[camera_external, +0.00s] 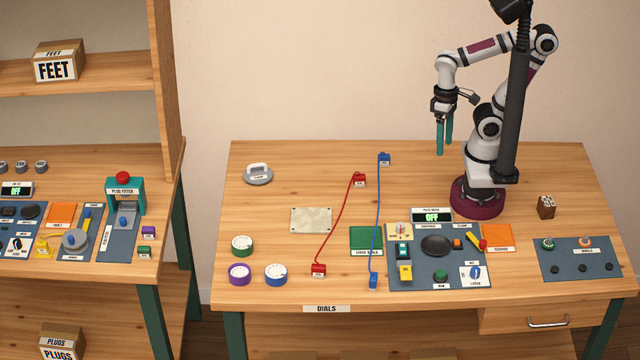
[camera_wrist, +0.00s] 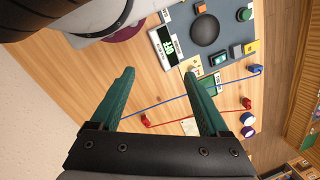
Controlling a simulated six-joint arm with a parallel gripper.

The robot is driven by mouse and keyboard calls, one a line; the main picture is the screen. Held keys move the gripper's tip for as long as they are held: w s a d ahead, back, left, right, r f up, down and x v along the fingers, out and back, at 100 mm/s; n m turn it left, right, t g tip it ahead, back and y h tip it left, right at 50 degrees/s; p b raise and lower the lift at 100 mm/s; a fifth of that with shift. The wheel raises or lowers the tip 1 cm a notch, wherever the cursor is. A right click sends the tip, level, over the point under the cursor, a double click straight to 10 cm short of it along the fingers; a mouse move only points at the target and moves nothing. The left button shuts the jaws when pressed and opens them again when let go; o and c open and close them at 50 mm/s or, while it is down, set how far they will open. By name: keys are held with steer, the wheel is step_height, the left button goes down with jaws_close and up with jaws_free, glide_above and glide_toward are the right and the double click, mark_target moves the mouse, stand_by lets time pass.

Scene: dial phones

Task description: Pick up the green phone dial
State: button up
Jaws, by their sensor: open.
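The green phone dial (camera_external: 242,245) lies flat on the table at the left, with a white face and a green rim. It is behind the purple dial (camera_external: 239,273) and the blue dial (camera_external: 276,274). My gripper (camera_external: 445,152) hangs above the back right of the table, fingers pointing down, far from the dials. Its two teal fingers are apart with nothing between them, as the wrist view (camera_wrist: 160,76) also shows. Two small round dials show at the lower right of the wrist view; I cannot make out the green one there.
A pale metal plate (camera_external: 311,220) lies right of the green dial. A red cord (camera_external: 338,225) and a blue cord (camera_external: 377,220) cross the table between my gripper and the dials. A grey-handled weight (camera_external: 258,174) sits behind. The blue-grey panel (camera_external: 405,279) fills the front middle.

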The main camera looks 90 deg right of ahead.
steer(key=shift+o, duration=1.3)
steer(key=w+d+f+n+t+h, duration=0.1)
steer(key=w+d+n+h, duration=0.15)
steer(key=w+n, duration=0.45)
steer(key=w+d+n+t+h, duration=0.15)
steer(key=w+n+h, duration=0.25)
steer(key=w, duration=0.4)
steer(key=w+d+f+n+t+h, duration=0.1)
steer(key=w+d+n+h, duration=0.15)
steer(key=w+n, duration=0.45)
steer(key=w+a+f+n+t+h, duration=0.1)
steer(key=w+a+f+n+t, duration=0.1)
steer(key=w+a+n+t, duration=0.5)
steer(key=n+t+y, duration=0.2)
steer(key=n+y, duration=0.4)
steer(key=n, duration=0.8)
glide_toward(245, 243)
steer(key=x, duration=0.3)
steer(key=shift+f, duration=0.25)
steer(key=x, duration=0.6)
steer(key=shift+w+d+r, duration=0.1)
steer(key=shift+w+r, duration=0.05)
